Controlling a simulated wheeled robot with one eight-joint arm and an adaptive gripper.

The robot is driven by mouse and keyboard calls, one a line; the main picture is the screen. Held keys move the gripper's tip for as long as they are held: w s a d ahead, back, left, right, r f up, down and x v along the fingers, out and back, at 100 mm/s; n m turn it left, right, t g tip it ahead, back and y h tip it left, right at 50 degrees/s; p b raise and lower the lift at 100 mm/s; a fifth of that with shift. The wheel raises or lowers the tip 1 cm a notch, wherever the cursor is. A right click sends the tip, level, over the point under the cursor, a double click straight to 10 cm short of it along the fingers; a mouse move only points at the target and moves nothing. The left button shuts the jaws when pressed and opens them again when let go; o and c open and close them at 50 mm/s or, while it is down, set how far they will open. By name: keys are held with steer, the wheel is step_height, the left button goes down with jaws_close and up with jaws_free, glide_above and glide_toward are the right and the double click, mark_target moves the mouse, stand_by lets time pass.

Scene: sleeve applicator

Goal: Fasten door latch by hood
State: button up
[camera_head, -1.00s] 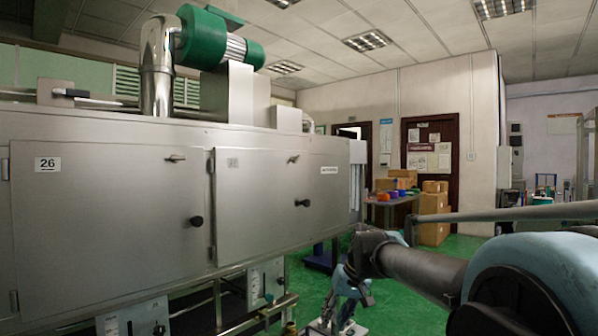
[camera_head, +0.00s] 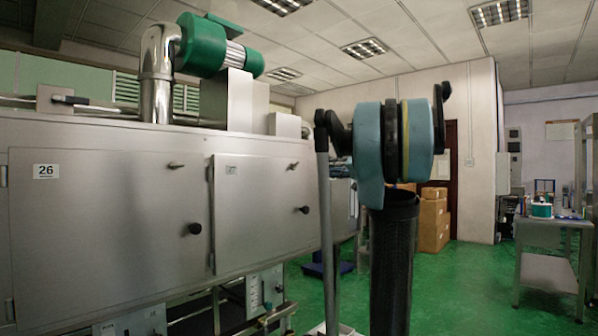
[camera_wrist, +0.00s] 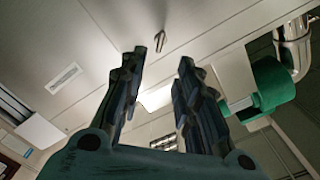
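A grey steel machine has a right door (camera_head: 258,225) with a small latch handle (camera_head: 293,165) at its upper edge and a dark round knob (camera_head: 304,210). In the wrist view, a small metal latch (camera_wrist: 160,40) shows on the steel panel beyond my fingers. My gripper (camera_wrist: 163,56) is open and empty, its two fingers apart, with the latch seen in line with the gap between the tips. I cannot tell the distance. My gripper is hidden behind my arm in the head view. The left door (camera_head: 110,225) has its own latch (camera_head: 175,165).
A green blower (camera_head: 205,45) and chrome pipe (camera_head: 158,70) top the machine; both show at the right of the wrist view. A white label (camera_wrist: 62,77) is left of the latch there. Boxes (camera_head: 432,220) and a grey cart (camera_head: 545,235) stand behind. Green floor is open at right.

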glide_toward(297, 167)
steer(key=x, duration=0.9)
steer(key=shift+w+r, duration=0.1)
steer(key=shift+w, duration=0.1)
jaws_close()
